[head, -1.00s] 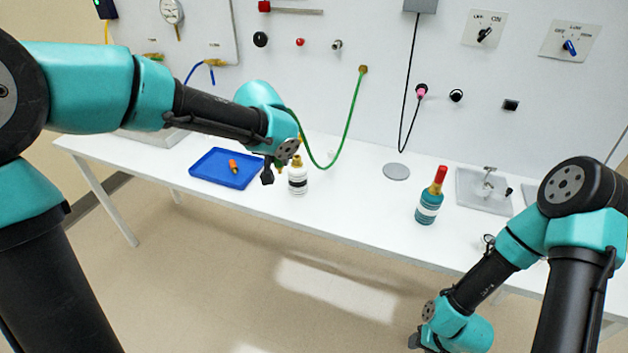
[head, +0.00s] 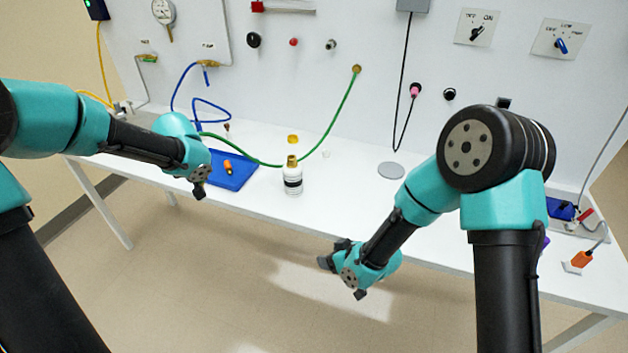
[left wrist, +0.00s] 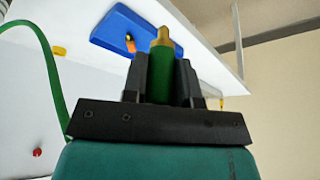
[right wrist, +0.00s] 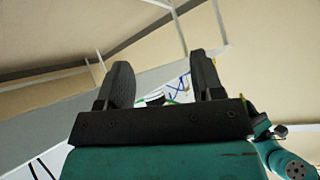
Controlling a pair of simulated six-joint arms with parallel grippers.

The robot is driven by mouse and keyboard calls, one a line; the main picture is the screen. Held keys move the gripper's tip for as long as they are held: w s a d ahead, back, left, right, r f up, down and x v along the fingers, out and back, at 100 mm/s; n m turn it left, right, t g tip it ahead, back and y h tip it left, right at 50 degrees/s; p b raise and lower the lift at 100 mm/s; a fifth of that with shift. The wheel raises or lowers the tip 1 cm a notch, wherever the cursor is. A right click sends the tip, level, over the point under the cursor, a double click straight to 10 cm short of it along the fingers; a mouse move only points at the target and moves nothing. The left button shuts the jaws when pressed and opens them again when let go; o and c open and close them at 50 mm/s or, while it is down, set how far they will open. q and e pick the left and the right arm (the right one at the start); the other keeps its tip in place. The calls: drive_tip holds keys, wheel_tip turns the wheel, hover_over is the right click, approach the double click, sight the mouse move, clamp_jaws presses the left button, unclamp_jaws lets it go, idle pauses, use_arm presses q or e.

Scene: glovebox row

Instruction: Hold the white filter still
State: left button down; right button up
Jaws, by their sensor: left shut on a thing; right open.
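The white filter (head: 292,182), a white bottle shape with a black band and a brass neck, stands upright on the white table. In the right wrist view the filter (right wrist: 155,97) shows small between the fingers. My left gripper (head: 199,189), left of the filter and apart from it, is shut on the green hose's end; the left wrist view shows this green hose end (left wrist: 160,75) with its brass tip. My right gripper (head: 338,256) is open and empty, below and right of the filter, in front of the table edge.
A blue tray (head: 238,172) with an orange piece (head: 228,166) lies behind the left gripper. A yellow cap (head: 293,139) sits behind the filter. The green hose (head: 342,108) runs to the wall panel. A grey disc (head: 390,171) lies on the table.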

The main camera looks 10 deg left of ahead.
drive_tip(key=w+a+r+n+y, duration=0.1)
drive_tip(key=a+r, duration=0.4)
drive_tip(key=m+t+y, duration=0.2)
drive_tip(key=t+y, duration=0.1)
drive_tip(key=t, duration=0.6)
approach(294, 162)
use_arm(q)
drive_tip(key=s+a+f+n+g+y, duration=0.1)
drive_tip(key=a+f+n, duration=0.2)
drive_tip(key=a+n, duration=0.2)
drive_tip(key=s+a+f+n+g+y, duration=0.1)
drive_tip(key=a+f+n, duration=0.3)
drive_tip(key=a, duration=0.8)
drive_tip(key=shift+s+a+f+n+g, duration=0.15)
drive_tip(key=shift+s+f+n+g, duration=0.05)
drive_tip(key=shift+s+n+g, duration=0.4)
use_arm(e)
drive_tip(key=shift+s+d+r, duration=0.1)
drive_tip(key=shift+d+r, duration=0.05)
drive_tip(key=shift+r, duration=0.1)
drive_tip(key=x, duration=1.2)
drive_tip(key=shift+f, duration=0.25)
clamp_jaws()
